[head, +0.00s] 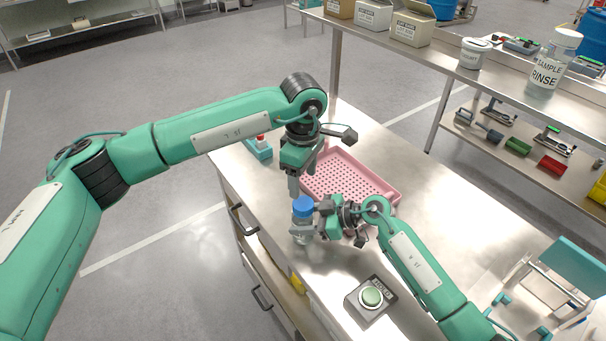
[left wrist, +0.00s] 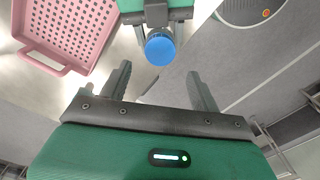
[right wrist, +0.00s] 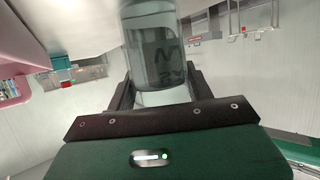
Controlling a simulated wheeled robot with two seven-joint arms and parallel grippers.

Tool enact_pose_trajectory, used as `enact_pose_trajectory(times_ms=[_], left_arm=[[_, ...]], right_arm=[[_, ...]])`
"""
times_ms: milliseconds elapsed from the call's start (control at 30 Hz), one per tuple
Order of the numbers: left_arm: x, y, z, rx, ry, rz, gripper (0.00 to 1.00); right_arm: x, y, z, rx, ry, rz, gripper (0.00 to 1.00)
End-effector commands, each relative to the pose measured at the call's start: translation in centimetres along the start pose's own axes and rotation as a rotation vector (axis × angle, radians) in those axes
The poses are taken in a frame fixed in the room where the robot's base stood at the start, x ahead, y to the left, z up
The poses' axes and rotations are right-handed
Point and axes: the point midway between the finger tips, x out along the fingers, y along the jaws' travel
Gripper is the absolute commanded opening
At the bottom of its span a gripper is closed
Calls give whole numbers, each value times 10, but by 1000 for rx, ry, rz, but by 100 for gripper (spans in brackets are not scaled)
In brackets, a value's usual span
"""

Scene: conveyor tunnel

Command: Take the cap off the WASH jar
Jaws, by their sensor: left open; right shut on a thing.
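A clear jar (head: 302,232) with a blue cap (head: 303,206) is near the left edge of the metal table. The cap is on the jar and also shows in the left wrist view (left wrist: 160,47). My right gripper (head: 316,229) is shut on the jar's body from the right. In the right wrist view the jar (right wrist: 150,50) stands between the fingers, with dark upside-down letters I cannot fully read. My left gripper (head: 294,186) points down just above the cap, open and empty. In the left wrist view the cap lies beyond its fingertips, apart from them.
A pink perforated tray (head: 378,200) lies just behind the jar. A green button box (head: 371,299) sits in front, to the right. A teal item with a red top (head: 259,148) is at the back left. A RINSE jar (head: 552,66) stands on a shelf (head: 500,80) behind.

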Motion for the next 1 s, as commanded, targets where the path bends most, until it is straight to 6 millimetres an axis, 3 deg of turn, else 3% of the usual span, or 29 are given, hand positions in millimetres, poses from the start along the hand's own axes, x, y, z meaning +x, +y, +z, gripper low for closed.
enact_pose_trajectory(times_ms=[233, 700, 1000], left_arm=[[6, 0, 0, 77, 0, -2, 63], [71, 0, 0, 76, 0, -1, 63], [79, 0, 0, 75, 0, 0, 63]], right_arm=[[0, 0, 1, 0, -1, 1, 0], [0, 0, 0, 0, -1, 1, 0], [0, 0, 0, 0, -1, 1, 0]])
